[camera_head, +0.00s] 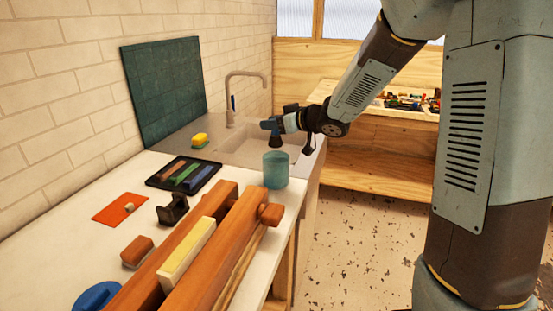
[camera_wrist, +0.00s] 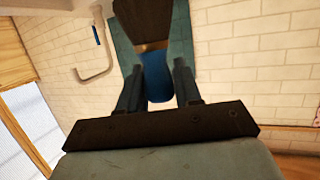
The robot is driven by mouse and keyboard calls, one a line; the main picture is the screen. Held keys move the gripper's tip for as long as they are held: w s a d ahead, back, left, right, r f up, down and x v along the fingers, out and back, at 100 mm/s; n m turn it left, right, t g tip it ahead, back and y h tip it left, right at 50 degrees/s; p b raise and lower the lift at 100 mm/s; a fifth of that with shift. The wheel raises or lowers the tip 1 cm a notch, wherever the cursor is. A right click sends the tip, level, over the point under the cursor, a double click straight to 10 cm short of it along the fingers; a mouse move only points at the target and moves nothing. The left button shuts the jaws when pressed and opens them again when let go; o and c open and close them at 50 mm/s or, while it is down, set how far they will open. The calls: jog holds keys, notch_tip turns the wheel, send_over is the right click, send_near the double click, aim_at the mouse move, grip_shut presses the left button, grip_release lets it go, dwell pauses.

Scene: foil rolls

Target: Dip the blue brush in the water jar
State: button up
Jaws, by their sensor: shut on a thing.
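The water jar (camera_head: 276,171) is a teal cylinder standing upright at the table's far right corner, by the sink. Its contents cannot be made out. My gripper (camera_head: 271,125) is above the jar, shut on the blue brush (camera_head: 275,141), whose dark end points down over the jar's mouth. In the head view the dark end shows just above the rim, apart from it. In the wrist view the brush's blue handle (camera_wrist: 157,75) sits between the two fingers, with a metal band and dark brown bristles beyond. The jar is not in the wrist view.
A black tray (camera_head: 157,183) with coloured bars lies left of the jar. A wooden clamp-like frame (camera_head: 226,250) fills the table's front. A green board (camera_head: 165,92) leans on the wall.

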jog(key=shift+r, duration=2)
